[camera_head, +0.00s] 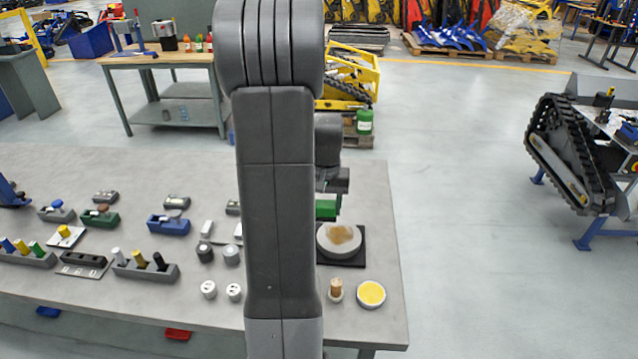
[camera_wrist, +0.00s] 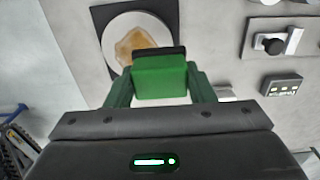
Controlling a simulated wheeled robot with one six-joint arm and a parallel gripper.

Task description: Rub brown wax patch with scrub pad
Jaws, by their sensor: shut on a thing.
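The brown wax patch (camera_head: 341,235) lies on a round white disc (camera_head: 326,249) on a dark square base near the right end of the table. In the wrist view the patch (camera_wrist: 128,46) shows on the disc (camera_wrist: 112,25), partly covered by the held pad. My gripper (camera_wrist: 160,78) is shut on the scrub pad (camera_wrist: 160,82), a green block with a dark strip along its far edge. In the head view my gripper (camera_head: 327,206) is just behind the disc, partly hidden by my arm. I cannot tell whether the pad touches the disc.
A yellow-topped round tin (camera_head: 371,293) and a small wooden peg in a holder (camera_head: 336,290) stand in front of the disc. Several blocks, holders and knobs fill the table's left side. The table's right edge is near the disc.

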